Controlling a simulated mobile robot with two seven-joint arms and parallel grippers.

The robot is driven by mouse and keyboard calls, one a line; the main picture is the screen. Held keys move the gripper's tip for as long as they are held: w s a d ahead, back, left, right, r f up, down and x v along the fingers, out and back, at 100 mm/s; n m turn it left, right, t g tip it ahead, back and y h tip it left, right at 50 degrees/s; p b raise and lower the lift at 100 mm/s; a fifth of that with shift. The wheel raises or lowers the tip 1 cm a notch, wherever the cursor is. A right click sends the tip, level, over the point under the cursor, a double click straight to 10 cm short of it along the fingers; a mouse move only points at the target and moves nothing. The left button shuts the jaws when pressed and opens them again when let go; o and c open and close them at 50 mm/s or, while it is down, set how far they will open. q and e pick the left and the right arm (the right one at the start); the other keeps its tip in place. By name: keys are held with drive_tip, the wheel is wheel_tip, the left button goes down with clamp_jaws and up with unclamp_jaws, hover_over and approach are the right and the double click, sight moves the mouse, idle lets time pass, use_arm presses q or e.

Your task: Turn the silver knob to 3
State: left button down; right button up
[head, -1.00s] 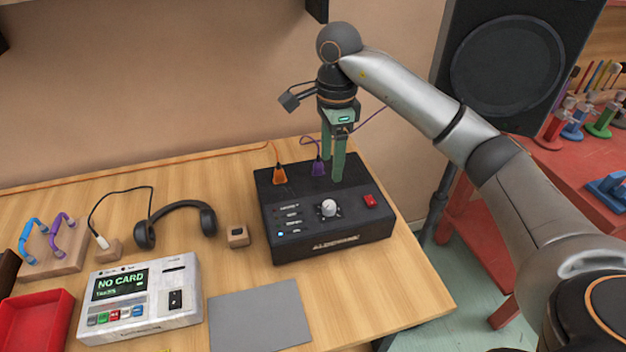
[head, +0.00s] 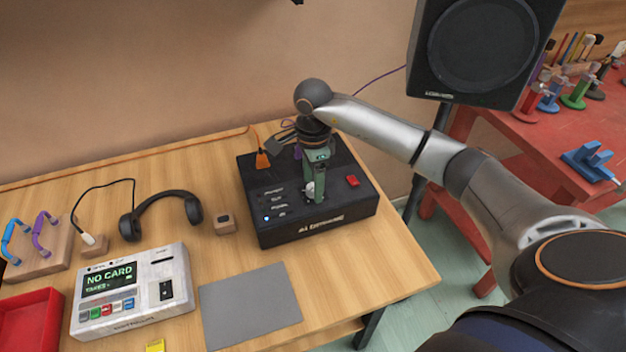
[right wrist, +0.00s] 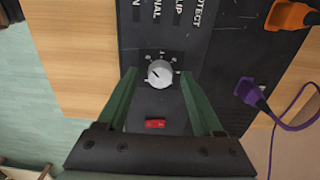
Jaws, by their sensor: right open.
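The silver knob (right wrist: 159,73) sits on the face of the black box (head: 322,230), with a dial of small marks around it. In the right wrist view it lies between the tips of my open right gripper (right wrist: 157,85), with a gap on each side. The dial's numbers are too small to read. My left gripper is not in view.
A red switch (head: 352,181) is beside the knob. An orange plug (head: 263,160) and a purple plug (right wrist: 248,92) stand in the box's top. A wooden block (head: 225,224), headphones (head: 160,207), card reader (head: 133,290) and grey mat (head: 250,305) lie to the left.

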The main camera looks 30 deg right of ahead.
clamp_jaws()
idle(0.6)
